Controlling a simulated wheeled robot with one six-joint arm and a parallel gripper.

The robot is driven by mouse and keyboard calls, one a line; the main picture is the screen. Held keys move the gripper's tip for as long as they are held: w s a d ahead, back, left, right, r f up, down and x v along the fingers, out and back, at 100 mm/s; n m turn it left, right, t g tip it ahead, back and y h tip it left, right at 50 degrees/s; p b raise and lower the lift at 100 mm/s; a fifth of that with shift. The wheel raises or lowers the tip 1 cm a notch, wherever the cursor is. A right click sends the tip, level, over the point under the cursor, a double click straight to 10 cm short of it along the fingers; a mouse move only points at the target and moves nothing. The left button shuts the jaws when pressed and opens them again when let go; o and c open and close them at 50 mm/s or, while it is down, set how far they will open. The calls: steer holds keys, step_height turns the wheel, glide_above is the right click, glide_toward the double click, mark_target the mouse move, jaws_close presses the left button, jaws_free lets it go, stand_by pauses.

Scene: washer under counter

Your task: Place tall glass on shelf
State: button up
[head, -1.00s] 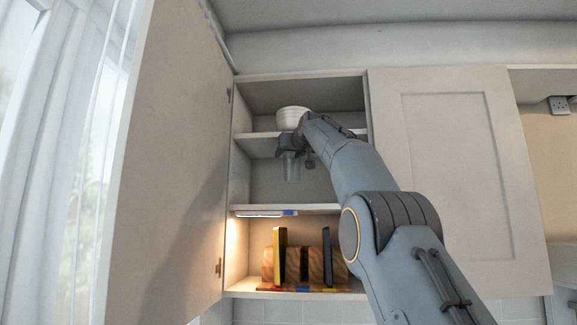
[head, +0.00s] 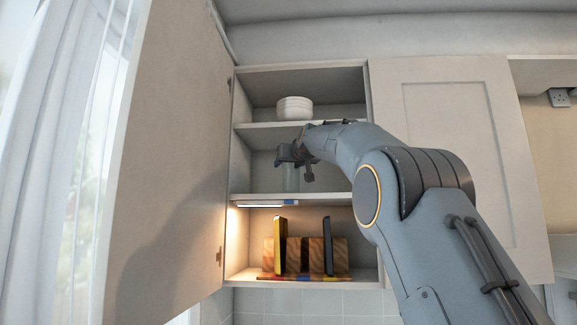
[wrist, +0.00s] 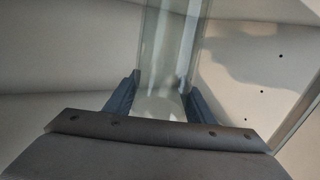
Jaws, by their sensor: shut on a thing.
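The tall clear glass (head: 291,178) is upright in the middle compartment of the open wall cupboard. My gripper (head: 287,155) is shut on its upper part. The glass's lower end shows just above the front edge of the middle shelf (head: 310,199); I cannot tell whether it touches the shelf. In the wrist view the glass (wrist: 170,45) runs between the two dark fingers of my gripper (wrist: 162,95).
White stacked bowls (head: 294,108) stand on the upper shelf (head: 255,127). A wooden rack (head: 293,258) with upright yellow and dark items fills the lit lower compartment. The open cupboard door (head: 170,180) is at left, a closed door (head: 455,150) at right.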

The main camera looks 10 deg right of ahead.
steer(key=shift+w+f, duration=0.1)
steer(key=shift+f, duration=0.1)
steer(key=shift+f, duration=0.1)
steer(key=o, duration=1.7)
steer(key=s+b, duration=0.2)
steer(key=s, duration=0.2)
steer(key=s+b, duration=0.2)
steer(key=s, duration=0.2)
steer(key=s+d+b, duration=0.1)
steer(key=s+b, duration=0.2)
steer(key=s, duration=0.1)
steer(key=shift+r, duration=0.2)
steer(key=shift+a, duration=0.1)
